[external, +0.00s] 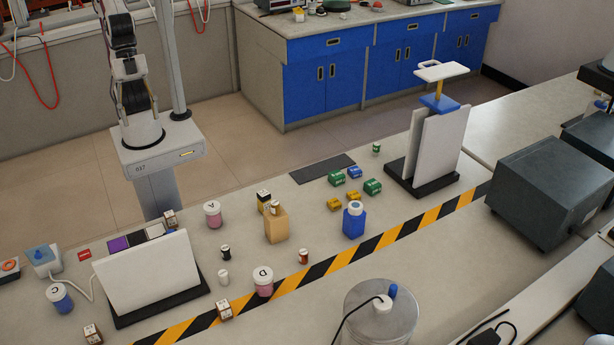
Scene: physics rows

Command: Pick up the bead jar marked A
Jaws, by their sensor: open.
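The bead jar marked A (212,216) stands upright on the bench, left of the centre. It has a pale lid with the letter A and pink contents. A similar pink jar marked D (263,283) stands nearer the camera, by the striped tape. A jar marked C with blue contents (60,299) stands at the far left. My arm rises from its pedestal at the upper left and leaves the top of the picture. My gripper is not in view.
A white panel on a black base (148,274) stands left of jar A. A tan block (276,225) holding small bottles is to its right. Small vials (225,252) stand in front. A blue bottle (354,220) and coloured boxes (337,179) are farther right.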

